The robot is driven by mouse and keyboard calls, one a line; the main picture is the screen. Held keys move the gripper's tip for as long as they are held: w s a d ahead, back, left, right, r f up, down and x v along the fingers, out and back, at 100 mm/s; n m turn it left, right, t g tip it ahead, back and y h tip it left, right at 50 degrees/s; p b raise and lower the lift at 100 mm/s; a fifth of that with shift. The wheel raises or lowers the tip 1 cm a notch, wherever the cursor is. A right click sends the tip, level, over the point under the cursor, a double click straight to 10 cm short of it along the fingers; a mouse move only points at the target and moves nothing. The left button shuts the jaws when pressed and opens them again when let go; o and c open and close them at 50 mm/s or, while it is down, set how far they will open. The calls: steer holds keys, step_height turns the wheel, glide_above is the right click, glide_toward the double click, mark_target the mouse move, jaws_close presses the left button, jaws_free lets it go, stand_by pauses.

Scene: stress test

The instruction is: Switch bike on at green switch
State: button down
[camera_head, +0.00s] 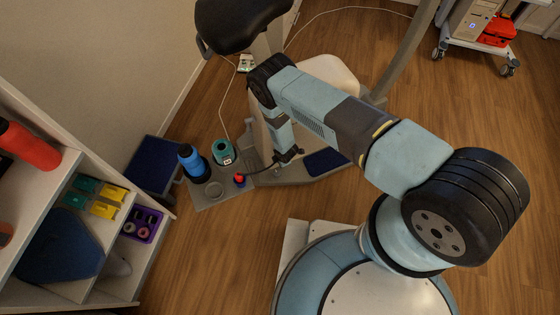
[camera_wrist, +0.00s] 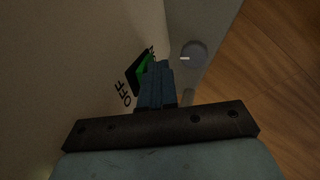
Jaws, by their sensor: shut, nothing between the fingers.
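The green switch (camera_wrist: 144,66) sits in a black surround on a pale panel in the wrist view. Black "OFF" lettering (camera_wrist: 122,93) is printed near its lower end. Other lettering at its upper end is partly hidden by my fingers. My gripper (camera_wrist: 162,66) is shut and empty, with its fingertips just right of the switch, overlapping its edge in the picture. I cannot tell whether they touch it. In the head view the exercise bike (camera_head: 335,72) stands upright, and my gripper (camera_head: 289,156) is low beside its frame. The switch cannot be made out there.
A grey round part (camera_wrist: 194,53) is right of my fingertips. A shelf (camera_head: 95,165) is at left.

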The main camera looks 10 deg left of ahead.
steer(key=shift+r, duration=0.15)
steer(key=s+d+r, duration=0.5)
steer(key=s+r, duration=0.2)
steer(key=shift+s+d+r, duration=0.25)
steer(key=shift+s+r, duration=0.1)
steer(key=shift+r, duration=0.05)
stand_by(0.3)
steer(key=shift+s, duration=0.1)
stand_by(0.5)
